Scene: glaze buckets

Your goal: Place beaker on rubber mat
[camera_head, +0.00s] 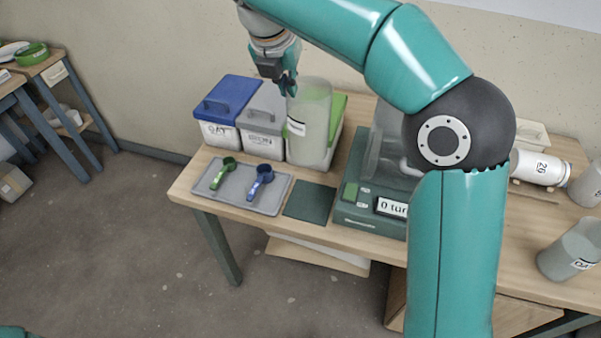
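A tall, clear beaker (311,130) with a white label is upright in front of the green-lidded box. My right gripper (291,88) is at the beaker's upper left rim, its fingers closed on the wall. Whether the beaker's base touches the table or hangs just above it is hard to tell. The dark green rubber mat (310,203) lies bare at the table's front edge, a little in front of the beaker. My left gripper is out of view.
Blue-lidded (226,100) and grey-lidded (262,125) boxes stand left of the beaker. A grey tray (228,204) with green and blue scoops lies left of the mat. A green machine (365,215) with a display stands right of it. Another labelled vessel (572,250) is far right.

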